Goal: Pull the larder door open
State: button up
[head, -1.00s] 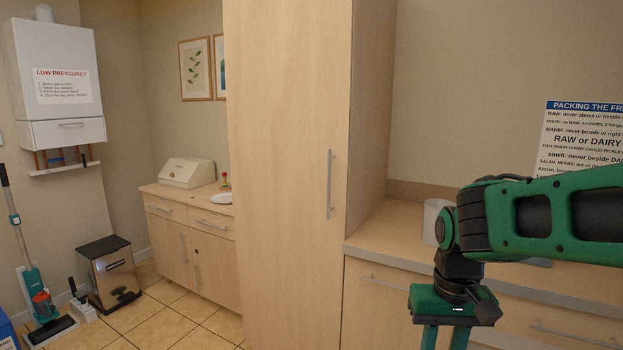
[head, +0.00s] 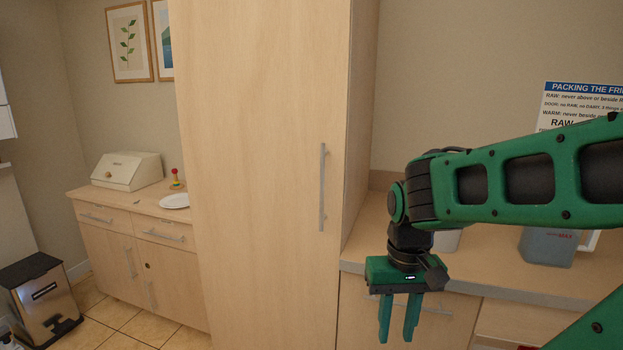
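The tall larder door (head: 255,170) is pale wood and stands shut in the middle of the head view. Its long vertical metal handle (head: 323,187) is near the door's right edge. My gripper (head: 398,335) points down, to the right of the handle and lower than it, in front of the counter drawers. Its two green fingers are apart with nothing between them. The gripper is not touching the handle or the door.
A counter (head: 480,268) with a grey container (head: 548,246) runs right of the larder. A low cabinet (head: 140,245) with a bread bin (head: 127,170) and white plate (head: 174,201) stands left. A metal bin (head: 42,300) is at the lower left. Tiled floor shows between.

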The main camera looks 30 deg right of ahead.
jog(key=shift+d+r, duration=0.55)
jog(key=shift+r, duration=0.4)
jog(key=m+t+h, duration=0.2)
jog(key=t+h, duration=0.1)
jog(key=t, duration=0.1)
send_near(322, 173)
jog(key=x, duration=1.1)
jog(key=shift+d+f, duration=0.1)
jog(key=shift+f, duration=0.2)
